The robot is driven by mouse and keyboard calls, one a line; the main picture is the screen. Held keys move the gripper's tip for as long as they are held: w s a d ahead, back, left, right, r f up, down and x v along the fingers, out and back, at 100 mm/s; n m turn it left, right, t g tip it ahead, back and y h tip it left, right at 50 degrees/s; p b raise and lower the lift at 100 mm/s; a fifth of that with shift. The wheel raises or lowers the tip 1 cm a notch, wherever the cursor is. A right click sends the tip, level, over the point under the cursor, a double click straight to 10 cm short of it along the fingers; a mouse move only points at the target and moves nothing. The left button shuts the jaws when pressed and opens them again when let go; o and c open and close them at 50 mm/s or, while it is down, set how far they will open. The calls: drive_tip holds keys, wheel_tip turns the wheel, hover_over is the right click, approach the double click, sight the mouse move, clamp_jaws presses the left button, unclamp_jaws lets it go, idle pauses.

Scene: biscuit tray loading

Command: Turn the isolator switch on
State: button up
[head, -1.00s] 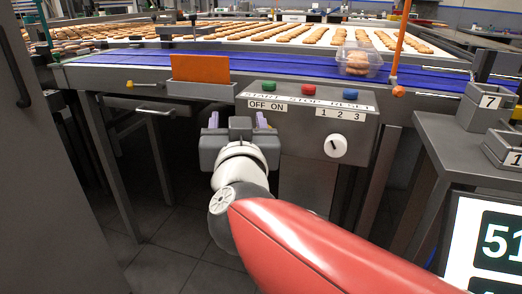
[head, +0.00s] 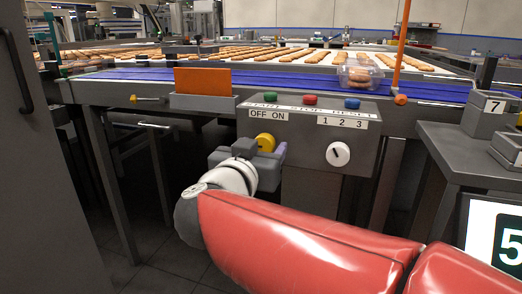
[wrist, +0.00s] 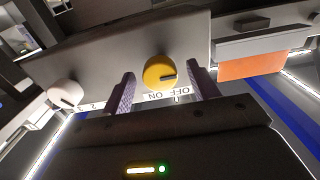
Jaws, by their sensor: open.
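The isolator switch is a yellow round knob (head: 265,142) under the OFF ON label (head: 268,115) on the grey control panel (head: 300,135). In the wrist view the yellow knob (wrist: 160,73) shows a dark slot, with the label upside down beside it. My gripper (head: 268,156) is at the panel, just in front of and below the knob. In the wrist view my gripper (wrist: 162,88) is open, its two purple fingers on either side of the knob with gaps between. I cannot tell whether the fingertips reach the panel face.
A white selector knob (head: 338,154) marked 1 2 3 sits to the right. Green, red and blue buttons (head: 311,99) line the panel top. An orange plate (head: 202,79) stands left. A blue conveyor (head: 130,73) carries a clear biscuit tray (head: 358,78).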

drive_tip(key=shift+w+d, duration=0.1)
drive_tip(key=shift+w, duration=0.1)
drive_tip(key=shift+c, duration=0.3)
drive_tip(key=c, duration=0.9)
drive_tip(key=shift+c, duration=0.2)
